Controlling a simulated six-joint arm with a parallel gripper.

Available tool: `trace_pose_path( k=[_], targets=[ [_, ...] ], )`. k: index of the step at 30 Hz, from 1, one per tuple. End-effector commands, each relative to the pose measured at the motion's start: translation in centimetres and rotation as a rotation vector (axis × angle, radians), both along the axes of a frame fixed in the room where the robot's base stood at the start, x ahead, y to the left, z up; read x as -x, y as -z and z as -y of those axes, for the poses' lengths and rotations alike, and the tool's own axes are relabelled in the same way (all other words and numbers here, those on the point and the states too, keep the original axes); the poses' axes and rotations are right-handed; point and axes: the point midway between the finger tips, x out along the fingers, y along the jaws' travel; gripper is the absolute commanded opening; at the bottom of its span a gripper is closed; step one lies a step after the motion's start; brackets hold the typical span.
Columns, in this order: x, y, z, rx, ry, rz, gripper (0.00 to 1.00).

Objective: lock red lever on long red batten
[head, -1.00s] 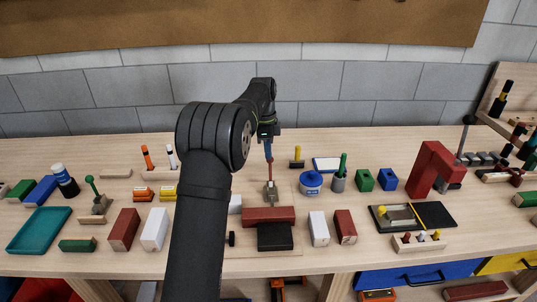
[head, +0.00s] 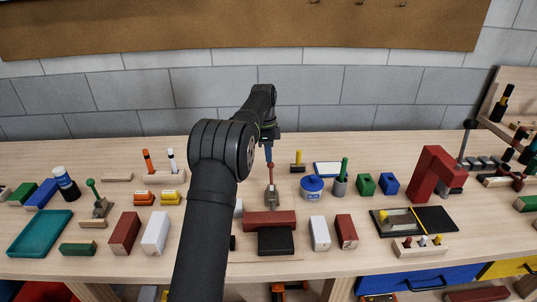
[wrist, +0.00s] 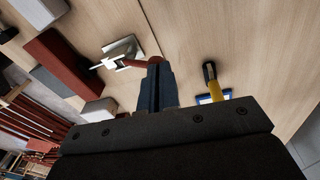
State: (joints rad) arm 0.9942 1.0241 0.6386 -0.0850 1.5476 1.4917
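The red lever (head: 270,175) rises from a metal clamp base (head: 271,198) in the middle of the bench. It also shows in the wrist view (wrist: 133,63). The long red batten (head: 269,220) lies flat just in front of the clamp; it also shows in the wrist view (wrist: 64,62). My gripper (head: 268,157) points down right above the lever's upper end. In the wrist view its blue fingers (wrist: 155,68) are close together at the lever's red end. They hide part of that end, and a grip on it cannot be made out.
A black block (head: 276,241) lies in front of the batten. A white block (head: 319,232), a blue-and-white tub (head: 312,187) and a yellow-handled tool (head: 297,163) stand to the right. A green-handled clamp (head: 99,203) stands at left. Bare bench lies behind the lever.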

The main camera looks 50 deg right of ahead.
Motion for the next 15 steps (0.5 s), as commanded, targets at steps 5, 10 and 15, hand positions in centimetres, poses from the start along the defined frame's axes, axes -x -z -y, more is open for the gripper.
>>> trace_pose_path(
  k=[5,10,15],
  targets=[
    [0.0,0.3,0.0,-0.003,-0.001,-0.001,0.0],
    [-0.1,-0.7,0.0,-0.001,0.0,0.001,0.0],
    [-0.5,-4.0,0.1,0.003,0.0,0.002,0.0]
  ],
)
